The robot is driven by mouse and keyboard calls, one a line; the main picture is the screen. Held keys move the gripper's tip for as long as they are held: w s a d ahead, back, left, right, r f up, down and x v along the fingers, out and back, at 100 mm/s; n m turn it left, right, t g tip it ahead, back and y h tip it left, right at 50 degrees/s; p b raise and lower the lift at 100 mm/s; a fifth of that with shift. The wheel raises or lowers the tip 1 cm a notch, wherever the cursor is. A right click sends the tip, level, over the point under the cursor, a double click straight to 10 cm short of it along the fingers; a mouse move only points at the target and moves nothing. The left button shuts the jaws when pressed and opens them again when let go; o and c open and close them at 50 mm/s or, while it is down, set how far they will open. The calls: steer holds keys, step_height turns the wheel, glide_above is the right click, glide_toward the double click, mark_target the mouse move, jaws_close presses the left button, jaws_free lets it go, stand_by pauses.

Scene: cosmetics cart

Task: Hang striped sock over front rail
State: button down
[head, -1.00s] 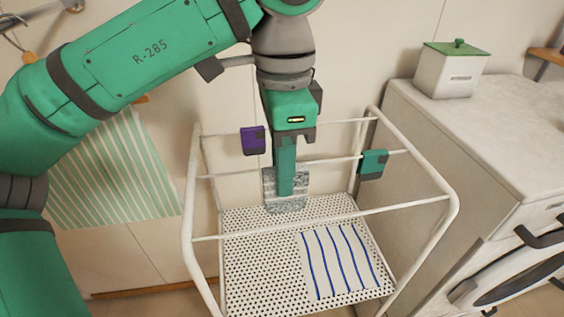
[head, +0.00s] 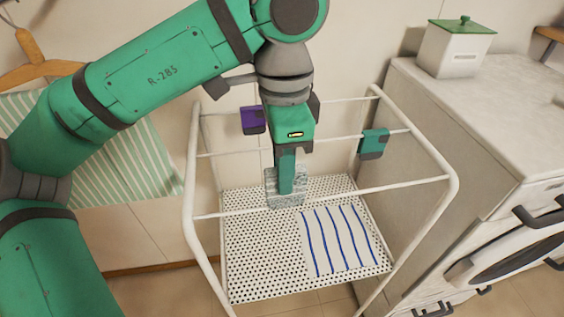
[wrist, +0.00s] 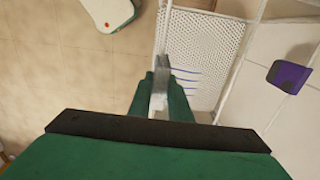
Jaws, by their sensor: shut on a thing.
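My gripper (head: 287,180) is shut on a grey mottled cloth (head: 287,199) and holds it over the perforated tray (head: 255,265) of the white rack. In the wrist view a grey piece (wrist: 160,75) stands between the two green fingers. A white piece with blue stripes (head: 340,240) lies flat on the right front of the tray, apart from my gripper. The front rail (head: 390,187) crosses the rack; the cloth's lower edge overlaps it in the picture. I cannot tell whether they touch.
A purple clip (head: 253,120) and a teal clip (head: 373,143) sit on the rack's rails. A washing machine (head: 500,130) with a white green-lidded box (head: 455,48) on top stands at the right. A green-striped towel (head: 110,170) hangs at the left.

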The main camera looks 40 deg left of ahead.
mark_target(283, 202)
steer(key=shift+s+f, duration=0.1)
steer(key=shift+f, duration=2.05)
steer(key=shift+w+f, duration=0.2)
steer(key=shift+f, duration=1.1)
steer(key=shift+s+a+f, duration=0.1)
steer(key=shift+s+f, duration=0.05)
steer(key=shift+f, duration=0.15)
steer(key=shift+d+f, duration=0.2)
steer(key=shift+f, duration=0.1)
steer(key=c, duration=1.6)
jaws_free()
steer(key=shift+a, duration=0.1)
steer(key=shift+o, duration=0.2)
step_height(283, 202, up, 11)
steer(key=shift+f, duration=0.1)
